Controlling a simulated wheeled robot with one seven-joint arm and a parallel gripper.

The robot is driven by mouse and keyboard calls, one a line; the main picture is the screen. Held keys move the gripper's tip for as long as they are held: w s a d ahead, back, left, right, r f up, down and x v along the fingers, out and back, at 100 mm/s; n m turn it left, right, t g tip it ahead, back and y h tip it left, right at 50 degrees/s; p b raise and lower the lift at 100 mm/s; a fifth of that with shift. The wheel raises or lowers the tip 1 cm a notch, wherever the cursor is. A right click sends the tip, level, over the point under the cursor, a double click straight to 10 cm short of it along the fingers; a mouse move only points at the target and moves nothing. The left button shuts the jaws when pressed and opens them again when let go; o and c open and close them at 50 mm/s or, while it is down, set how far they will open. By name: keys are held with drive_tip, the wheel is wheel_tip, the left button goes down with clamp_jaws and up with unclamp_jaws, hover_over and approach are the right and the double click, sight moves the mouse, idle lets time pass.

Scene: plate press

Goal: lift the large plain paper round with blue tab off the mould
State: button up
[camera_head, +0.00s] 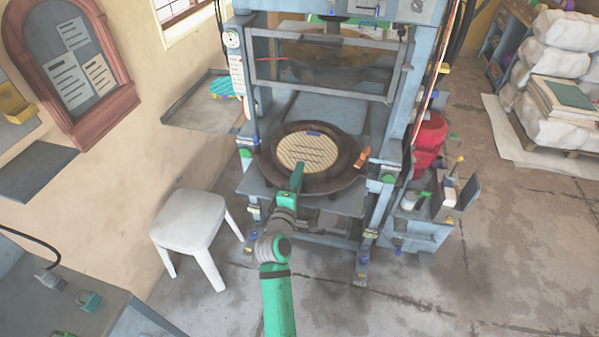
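A cream paper round (307,154) lies on the dark round mould (345,171) on the lower shelf of the press. It shows rows of thin brown lines or slots rather than a plain face. A small blue tab (313,133) sits at its far edge. My gripper (298,166), at the end of the green and grey arm, reaches in from the front and overlaps the near edge of the round. I cannot tell if it touches the paper. The fingers are too small to tell open from shut, and they hide a little of the near rim.
The press frame stands around the mould, with a glazed guard (325,66) raised above it. An orange object (362,157) is at the mould's right rim. A white stool (188,222) stands front left, and a side tray (197,110) is left of the press.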

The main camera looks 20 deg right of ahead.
clamp_jaws()
drive_tip(key=shift+w+r, duration=0.15)
drive_tip(key=shift+r, duration=1.1)
drive_tip(key=shift+a, duration=0.35)
drive_tip(key=s+a+r, duration=0.5)
drive_tip(key=s+a, duration=0.2)
drive_tip(key=s, duration=0.5)
